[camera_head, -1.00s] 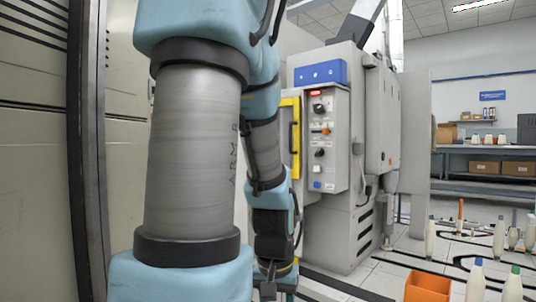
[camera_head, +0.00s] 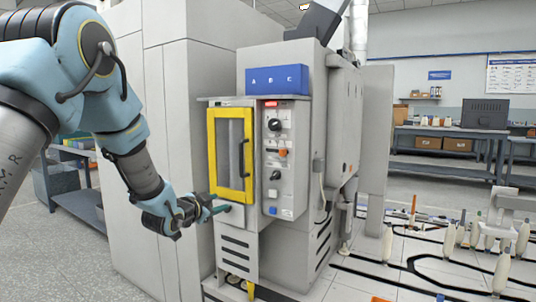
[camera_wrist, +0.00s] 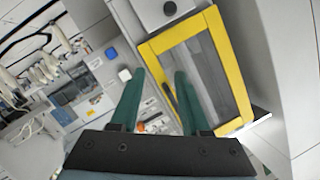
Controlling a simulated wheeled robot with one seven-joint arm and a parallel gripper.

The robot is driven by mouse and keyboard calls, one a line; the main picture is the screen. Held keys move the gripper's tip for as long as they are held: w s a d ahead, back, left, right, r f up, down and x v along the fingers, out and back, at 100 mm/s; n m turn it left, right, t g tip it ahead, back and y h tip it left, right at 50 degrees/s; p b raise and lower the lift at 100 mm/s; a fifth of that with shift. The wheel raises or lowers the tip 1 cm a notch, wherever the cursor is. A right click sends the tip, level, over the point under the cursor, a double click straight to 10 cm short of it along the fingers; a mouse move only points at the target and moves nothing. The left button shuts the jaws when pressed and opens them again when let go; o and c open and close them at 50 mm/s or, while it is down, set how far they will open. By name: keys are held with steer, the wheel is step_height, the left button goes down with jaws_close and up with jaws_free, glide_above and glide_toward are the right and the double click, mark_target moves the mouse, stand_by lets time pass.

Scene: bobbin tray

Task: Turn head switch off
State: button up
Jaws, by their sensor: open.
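A grey machine has a control panel (camera_head: 280,160) right of its yellow-framed door (camera_head: 211,157). The panel carries an upper black knob (camera_head: 275,125), an orange switch (camera_head: 282,152), a lower black knob (camera_head: 275,175), a white button and a blue button (camera_head: 272,210). Labels are too small to read, so I cannot tell which is the head switch. My gripper (camera_head: 220,210) is below the door, left of the panel and apart from it. In the wrist view my gripper (camera_wrist: 160,72) has its dark green fingers spread and empty; they partly hide the panel and its orange switch (camera_wrist: 141,127).
The door's black handle (camera_head: 244,157) sticks out between the door and the panel. A blue box (camera_head: 276,80) sits on top of the machine. White bobbins (camera_head: 388,243) stand on the right. A workbench (camera_head: 450,150) is at the back right.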

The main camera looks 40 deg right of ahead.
mark_target(273, 177)
steer(key=s+d+r+m+g+h+p, duration=0.2)
steer(key=s+d+r+m+h, duration=0.25)
steer(key=s+d, duration=0.35)
steer(key=shift+n+y, duration=0.45)
steer(key=x, duration=0.7)
steer(key=p+x, duration=0.1)
steer(key=x, duration=0.3)
steer(key=shift+w+r, duration=0.15)
steer(key=shift+w, duration=0.25)
jaws_close()
